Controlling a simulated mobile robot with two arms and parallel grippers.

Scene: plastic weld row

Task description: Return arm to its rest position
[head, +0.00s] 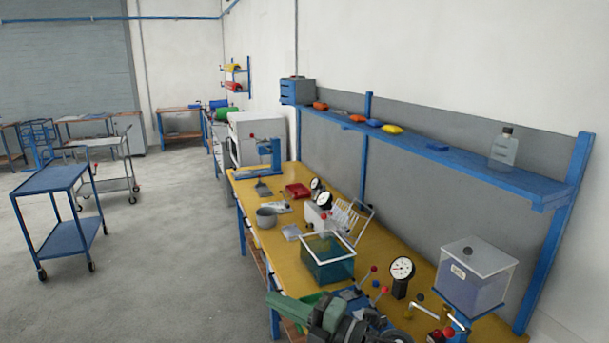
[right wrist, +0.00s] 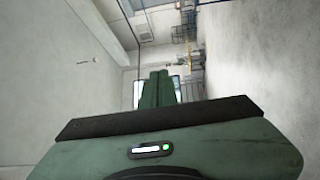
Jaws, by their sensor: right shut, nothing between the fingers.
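My right gripper (head: 274,302) is at the bottom middle of the head view, in front of the workbench's near part. Its green fingers point left. In the right wrist view its fingers (right wrist: 158,76) lie together, shut with nothing between them. Part of my right arm shows behind it at the bottom edge. My left gripper is in neither view.
The yellow workbench (head: 375,262) bears a glass tank (head: 328,262), a wire rack, dial gauges (head: 402,268) and a clear-lidded box (head: 475,280). A blue shelf (head: 460,160) runs above it. A blue cart (head: 50,180) stands left; the grey floor between is clear.

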